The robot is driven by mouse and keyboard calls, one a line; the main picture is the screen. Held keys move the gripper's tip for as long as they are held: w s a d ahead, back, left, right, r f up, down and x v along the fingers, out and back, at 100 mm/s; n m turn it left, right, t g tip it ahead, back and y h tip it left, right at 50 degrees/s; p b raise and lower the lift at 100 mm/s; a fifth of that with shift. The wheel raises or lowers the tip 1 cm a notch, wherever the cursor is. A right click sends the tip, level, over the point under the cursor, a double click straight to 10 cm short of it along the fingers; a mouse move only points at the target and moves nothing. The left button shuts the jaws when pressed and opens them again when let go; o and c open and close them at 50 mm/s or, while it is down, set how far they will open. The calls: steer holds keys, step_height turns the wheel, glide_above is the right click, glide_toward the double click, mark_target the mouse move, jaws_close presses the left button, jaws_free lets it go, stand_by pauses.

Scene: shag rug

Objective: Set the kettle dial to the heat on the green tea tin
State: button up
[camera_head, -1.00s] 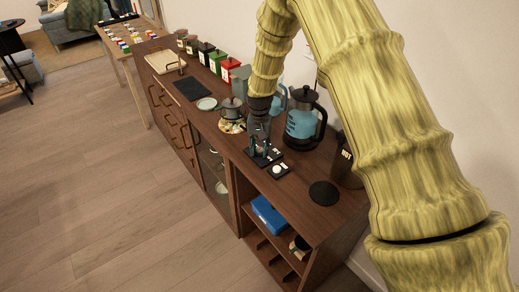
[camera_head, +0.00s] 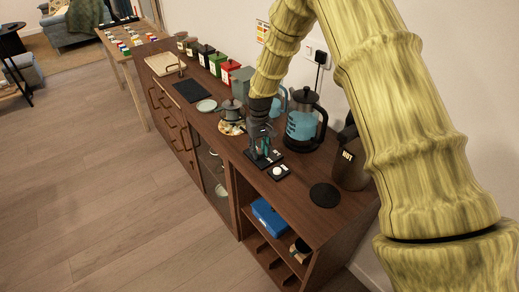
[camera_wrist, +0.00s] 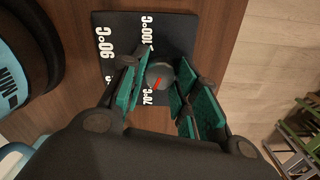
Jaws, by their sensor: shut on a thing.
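The kettle dial (camera_wrist: 160,75) is a dark round knob with a red pointer on a black plate (camera_wrist: 182,25). White labels for 70, 90 and 100 °C show around it; another is mostly hidden by my finger. The red pointer aims toward the 70 °C label. My gripper (camera_wrist: 158,88), with teal finger pads, is shut on the dial; it also shows in the head view (camera_head: 262,152). The kettle (camera_head: 302,122), glass with blue contents and a black handle, stands behind the plate. The green tea tin (camera_head: 216,63) stands in the back row; its label is too small to read.
Black, red and other tins line the counter's back left. A teapot (camera_head: 230,108) stands close left of my gripper. A small plate with a white button (camera_head: 278,172), a black round pad (camera_head: 324,195) and a dark "HOT" container (camera_head: 350,160) are to the right.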

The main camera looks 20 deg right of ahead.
mark_target(260, 151)
stand_by(0.3)
steer(key=o, duration=1)
steer(key=shift+r, duration=0.1)
step_height(260, 151, up, 12)
stand_by(0.3)
